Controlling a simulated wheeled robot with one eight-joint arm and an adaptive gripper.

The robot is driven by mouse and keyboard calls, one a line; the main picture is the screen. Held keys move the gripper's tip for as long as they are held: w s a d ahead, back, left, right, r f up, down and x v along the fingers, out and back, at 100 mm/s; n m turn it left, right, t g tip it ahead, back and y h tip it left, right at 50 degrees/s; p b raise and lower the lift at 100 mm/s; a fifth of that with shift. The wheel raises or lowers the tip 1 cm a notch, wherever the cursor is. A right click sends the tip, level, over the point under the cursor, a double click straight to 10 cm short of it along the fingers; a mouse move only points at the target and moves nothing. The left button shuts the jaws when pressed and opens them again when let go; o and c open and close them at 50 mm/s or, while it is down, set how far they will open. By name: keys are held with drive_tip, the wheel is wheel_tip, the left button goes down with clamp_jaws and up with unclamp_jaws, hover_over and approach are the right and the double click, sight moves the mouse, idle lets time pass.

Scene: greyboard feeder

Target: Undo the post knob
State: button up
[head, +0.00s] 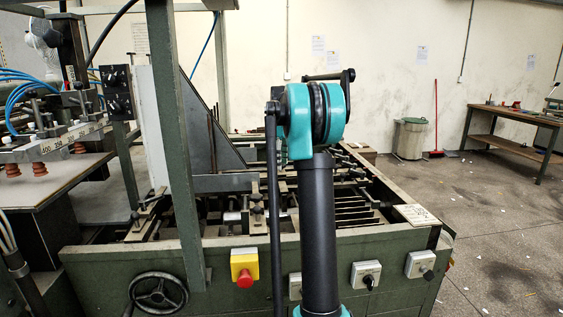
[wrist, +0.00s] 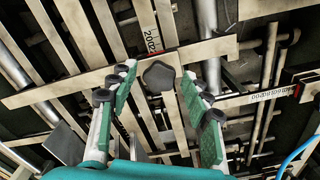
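A dark, faceted post knob (wrist: 159,76) shows near the middle of the wrist view, above pale metal bars. My gripper (wrist: 157,82) is open, with one green-padded finger on each side of the knob in the picture. There is a visible gap between the knob and each finger. I cannot tell how far the fingertips are above or around it. In the head view my arm hides the gripper, and I cannot pick out this knob there.
Metal bars and rods of the feeder bed (head: 350,205) lie around the knob. A green frame post (head: 176,150) stands left of my arm. The floor (head: 500,220) at right is mostly open.

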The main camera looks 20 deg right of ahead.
drive_tip(key=shift+r, duration=0.1)
wheel_tip(320, 180, up, 12)
idle(0.7)
idle(0.3)
